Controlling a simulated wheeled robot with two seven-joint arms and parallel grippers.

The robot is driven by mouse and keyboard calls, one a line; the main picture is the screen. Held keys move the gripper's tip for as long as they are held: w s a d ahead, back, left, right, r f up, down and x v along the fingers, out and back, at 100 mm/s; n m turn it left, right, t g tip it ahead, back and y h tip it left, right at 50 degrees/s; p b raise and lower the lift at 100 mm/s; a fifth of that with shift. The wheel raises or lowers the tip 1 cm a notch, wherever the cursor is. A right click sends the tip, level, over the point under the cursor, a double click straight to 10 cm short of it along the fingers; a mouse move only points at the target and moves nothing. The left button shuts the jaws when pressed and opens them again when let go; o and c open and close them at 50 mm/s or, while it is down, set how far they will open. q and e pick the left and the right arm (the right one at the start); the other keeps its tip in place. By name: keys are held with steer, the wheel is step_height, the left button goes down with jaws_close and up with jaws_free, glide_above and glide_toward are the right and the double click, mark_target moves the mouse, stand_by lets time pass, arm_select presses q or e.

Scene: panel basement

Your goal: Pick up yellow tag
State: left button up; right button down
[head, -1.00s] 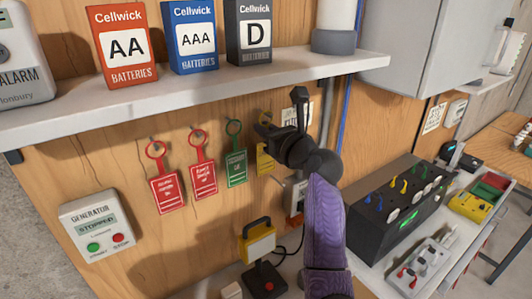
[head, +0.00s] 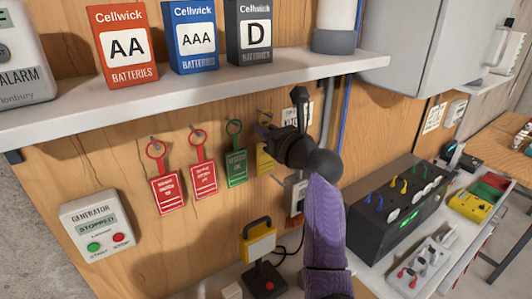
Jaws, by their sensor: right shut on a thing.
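The yellow tag (head: 264,160) hangs against the wooden wall panel below the shelf, to the right of the green tag. My right gripper (head: 268,133) is at the tag's upper end and is shut on it. The gripper and wrist hide the tag's ring and part of its right side. The tag's lower body shows below the fingers, close to the panel. I cannot tell whether its ring is still on a hook. My left gripper is not in the view.
Two red tags (head: 168,192) (head: 203,180) and a green tag (head: 236,168) hang on hooks to the left. A shelf (head: 200,85) with battery boxes (head: 123,45) is just above. A generator panel (head: 96,226), a yellow-topped device (head: 259,245) and a black switch box (head: 395,205) are lower.

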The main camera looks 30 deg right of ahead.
steer(key=shift+r, duration=0.1)
stand_by(0.4)
steer(key=shift+r, duration=0.35)
steer(key=s+d+b, duration=0.1)
steer(key=s+d, duration=0.1)
steer(key=s, duration=1.6)
steer(key=shift+d+r+b, duration=0.2)
steer(key=shift+r+b, duration=0.1)
steer(key=shift+b, duration=0.1)
steer(key=shift+w, duration=0.1)
